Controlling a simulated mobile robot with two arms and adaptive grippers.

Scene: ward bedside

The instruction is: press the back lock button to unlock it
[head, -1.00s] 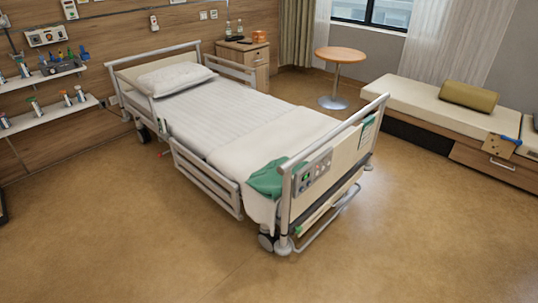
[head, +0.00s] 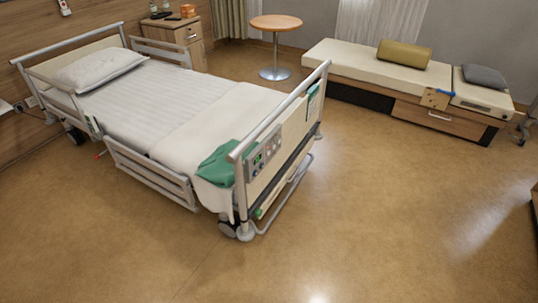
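A hospital bed (head: 140,115) stands at the left of the head view, its foot end towards me. A grey control panel (head: 263,152) with several small buttons is set on the outer face of the footboard (head: 295,128). A lit green spot shows on the panel's left part. The buttons are too small to tell which is the back lock button. Neither of my grippers is in view.
A green cloth (head: 216,163) hangs over the bed's foot corner. A round table (head: 276,23) stands behind the bed. A bench (head: 350,63) with an olive bolster (head: 404,54) and a grey cushion (head: 484,76) runs along the right. The floor (head: 380,220) in front is clear.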

